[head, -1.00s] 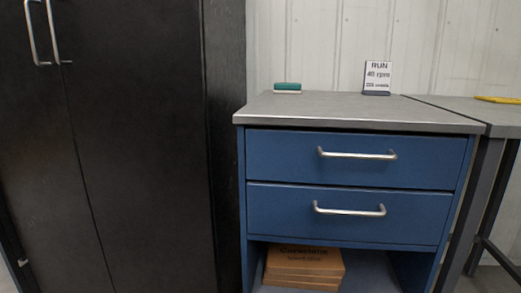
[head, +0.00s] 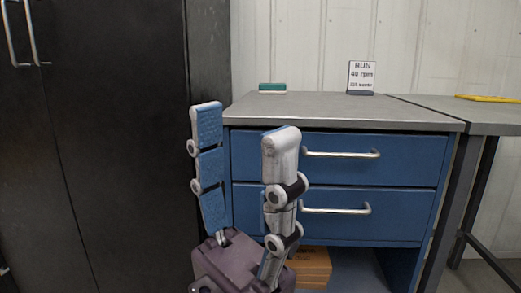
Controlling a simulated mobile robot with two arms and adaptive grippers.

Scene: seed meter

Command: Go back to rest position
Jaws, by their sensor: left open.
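My left gripper (head: 238,127) shows at the lower middle of the head view, its fingers pointing up. The two fingers stand wide apart with nothing between them. It is in front of the left part of the blue drawer cabinet (head: 400,228) and hides some of it. My right gripper does not show.
Both drawers, upper (head: 405,156) and lower (head: 400,200), are closed. A green-and-white block (head: 272,88) and a sign (head: 361,78) stand on the grey top. Cardboard boxes (head: 313,268) lie below. A black cupboard (head: 120,150) is at left, a table (head: 450,110) at right.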

